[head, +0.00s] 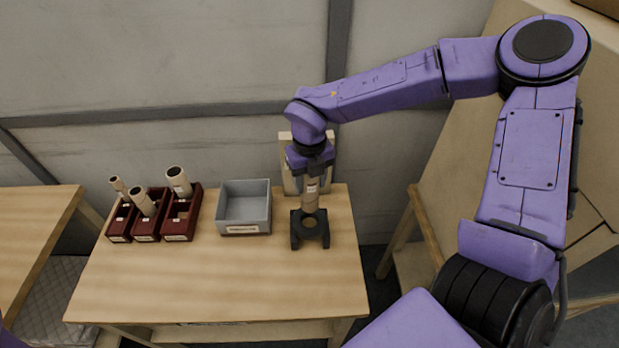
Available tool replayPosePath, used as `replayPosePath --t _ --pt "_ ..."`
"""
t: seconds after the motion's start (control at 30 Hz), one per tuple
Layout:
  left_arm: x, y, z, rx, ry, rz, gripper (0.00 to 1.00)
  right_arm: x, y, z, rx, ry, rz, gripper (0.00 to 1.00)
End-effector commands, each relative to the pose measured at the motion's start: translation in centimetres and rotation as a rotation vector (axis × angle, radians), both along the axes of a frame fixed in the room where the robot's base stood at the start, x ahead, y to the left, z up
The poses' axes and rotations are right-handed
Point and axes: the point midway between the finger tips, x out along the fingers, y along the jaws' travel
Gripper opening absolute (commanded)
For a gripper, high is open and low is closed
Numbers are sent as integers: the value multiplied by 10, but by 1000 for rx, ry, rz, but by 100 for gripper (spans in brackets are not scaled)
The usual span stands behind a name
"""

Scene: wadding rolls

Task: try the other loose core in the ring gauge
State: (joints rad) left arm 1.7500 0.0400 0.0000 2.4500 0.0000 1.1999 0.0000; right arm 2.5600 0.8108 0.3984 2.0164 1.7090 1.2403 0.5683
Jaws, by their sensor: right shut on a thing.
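My right gripper (310,174) is above the right part of the table and is shut on a tan core (309,202) with a white label. The core is held upright, pointing down. The black ring gauge (297,236) stands on the table just below it. The core's lower end overlaps the gauge's far rim in the head view, and part of the ring's opening shows in front of it. I cannot tell whether the core touches the gauge. My left gripper is out of view.
Dark red bins (181,229) stand at the table's left, holding tan cores (179,181) that lean upward. A grey labelled tray (245,229) between bins and gauge looks empty. A pale upright block (287,181) stands behind my right gripper. The table's front (220,285) is clear.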

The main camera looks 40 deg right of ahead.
Motion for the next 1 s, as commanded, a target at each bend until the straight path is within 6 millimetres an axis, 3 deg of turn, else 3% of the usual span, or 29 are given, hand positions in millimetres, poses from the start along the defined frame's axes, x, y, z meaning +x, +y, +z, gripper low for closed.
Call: replayPosePath --t 0.27,0.8,1.0 --pt "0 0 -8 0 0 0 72 0 0 -9 -1 0 -61 19" --pt "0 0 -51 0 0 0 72 0 1 -57 0 0 -57 19" --pt "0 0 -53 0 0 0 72 0 1 -59 0 0 -57 19"
